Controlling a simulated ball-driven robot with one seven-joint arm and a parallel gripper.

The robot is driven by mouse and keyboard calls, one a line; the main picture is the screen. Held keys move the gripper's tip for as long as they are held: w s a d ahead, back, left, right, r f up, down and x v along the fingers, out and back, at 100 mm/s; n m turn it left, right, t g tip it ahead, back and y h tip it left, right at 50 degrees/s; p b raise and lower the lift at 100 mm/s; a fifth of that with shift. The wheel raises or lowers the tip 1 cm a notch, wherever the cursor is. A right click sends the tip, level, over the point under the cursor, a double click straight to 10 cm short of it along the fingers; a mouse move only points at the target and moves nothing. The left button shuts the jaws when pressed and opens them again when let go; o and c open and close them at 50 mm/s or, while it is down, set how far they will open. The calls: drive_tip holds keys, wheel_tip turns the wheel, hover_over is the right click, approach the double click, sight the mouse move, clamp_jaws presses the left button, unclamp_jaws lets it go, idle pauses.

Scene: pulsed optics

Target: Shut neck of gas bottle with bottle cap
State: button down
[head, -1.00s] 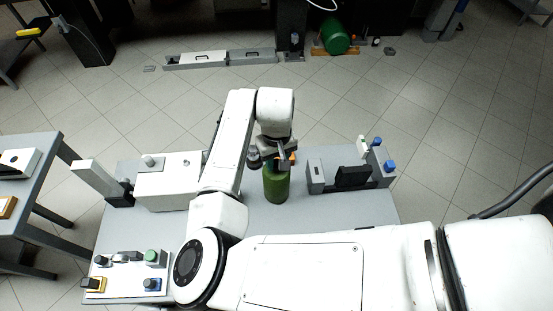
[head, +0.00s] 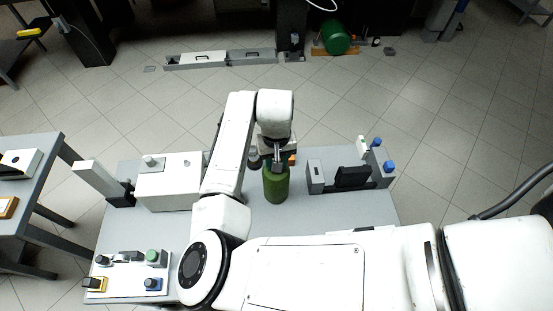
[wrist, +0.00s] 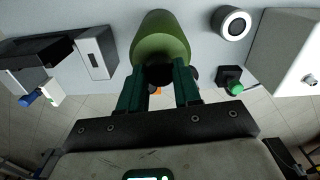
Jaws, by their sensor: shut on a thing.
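The green gas bottle (head: 276,188) stands upright on the grey table. It also shows in the wrist view (wrist: 160,35), with its top toward my fingers. My gripper (head: 277,167) is right above the bottle's top, roughly in line with it. In the wrist view my gripper (wrist: 159,76) is shut on a small dark piece, apparently the bottle cap (wrist: 158,73), which lies between the fingertips at the bottle's top. The neck is hidden behind the cap and fingers. I cannot tell whether the cap touches or sits on the neck.
A white box (head: 168,184) stands left of the bottle, and a grey-and-black device (head: 352,177) stands right. A small dark round object (head: 254,160) is close behind the bottle. A panel with knobs (head: 128,274) lies at front left. Bare table lies in front of the bottle.

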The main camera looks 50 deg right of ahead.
drive_tip(key=shift+f+m, duration=0.1)
drive_tip(key=shift+m, duration=0.2)
drive_tip(key=c, duration=0.7)
unclamp_jaws()
wheel_tip(320, 180, up, 15)
drive_tip(key=p, duration=0.4)
